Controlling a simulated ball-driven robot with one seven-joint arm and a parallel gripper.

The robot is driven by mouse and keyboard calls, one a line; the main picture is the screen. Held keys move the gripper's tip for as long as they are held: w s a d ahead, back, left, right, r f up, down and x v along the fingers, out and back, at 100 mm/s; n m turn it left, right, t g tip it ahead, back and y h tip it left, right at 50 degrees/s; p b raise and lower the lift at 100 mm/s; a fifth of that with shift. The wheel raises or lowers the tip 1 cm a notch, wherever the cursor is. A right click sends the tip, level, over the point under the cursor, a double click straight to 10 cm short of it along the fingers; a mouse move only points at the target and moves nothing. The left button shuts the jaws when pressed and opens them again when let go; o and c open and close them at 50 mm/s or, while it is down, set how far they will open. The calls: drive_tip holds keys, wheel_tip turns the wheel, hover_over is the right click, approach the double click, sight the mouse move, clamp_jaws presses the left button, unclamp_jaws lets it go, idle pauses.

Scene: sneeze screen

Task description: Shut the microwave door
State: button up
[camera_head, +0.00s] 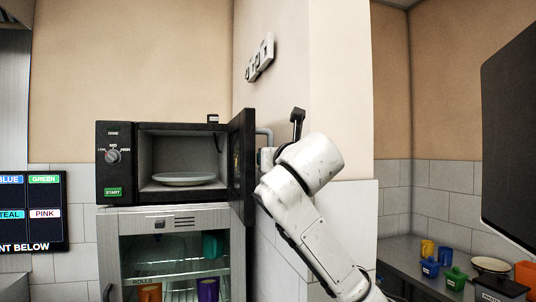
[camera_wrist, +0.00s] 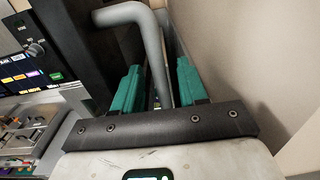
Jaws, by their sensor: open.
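The black microwave (camera_head: 116,140) sits on top of a steel glass-fronted cabinet. Its door (camera_head: 242,165) stands wide open on the right side, swung out toward the viewer. A white plate (camera_head: 184,178) lies inside the cavity. The grey bar handle (camera_head: 265,132) sticks out from the door's outer face. My gripper (camera_wrist: 159,75) is open in the wrist view, its teal fingers on either side of the handle (camera_wrist: 150,45). I cannot tell whether either finger touches it. In the head view, the door and my white arm mostly hide the gripper.
A beige wall (camera_head: 275,90) stands close to the right of the door and my gripper. The cabinet (camera_head: 165,219) below holds coloured cups. A counter (camera_head: 408,256) with cups and a bowl lies at the right. A menu screen (camera_head: 35,212) is at the left.

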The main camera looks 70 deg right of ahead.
drive_tip(key=x, duration=0.3)
drive_tip(key=shift+w+d+p, duration=0.15)
drive_tip(key=shift+p, duration=0.2)
drive_tip(key=shift+c, duration=0.4)
clamp_jaws()
